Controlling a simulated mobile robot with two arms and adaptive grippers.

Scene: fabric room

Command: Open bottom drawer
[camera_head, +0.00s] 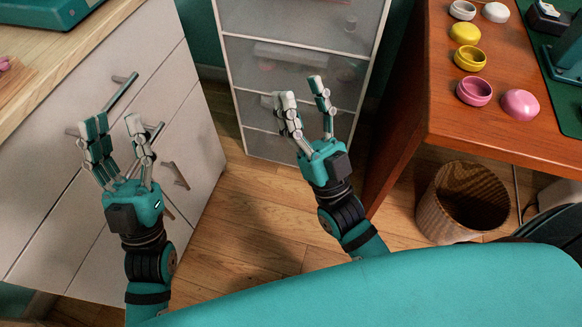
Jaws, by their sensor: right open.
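A white dresser (60,215) stands at the left, with wide drawers and grey bar handles. Its drawers look shut. The lowest drawer front and its handle (169,208) are partly hidden behind my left gripper and arm. My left gripper (111,125) is in front of the dresser, fingers spread and empty, pointing up the picture. Its fingers overlap the upper handles in the view; I cannot tell whether they touch. My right gripper (302,92) is open and empty, in front of a grey cabinet with translucent drawers (235,65). That cabinet's drawers look shut too.
A wooden desk (450,120) at the right bears pink, yellow and white round containers. A woven basket (440,205) stands on the floor below it. Wooden floor (240,235) is clear between the dresser and the desk.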

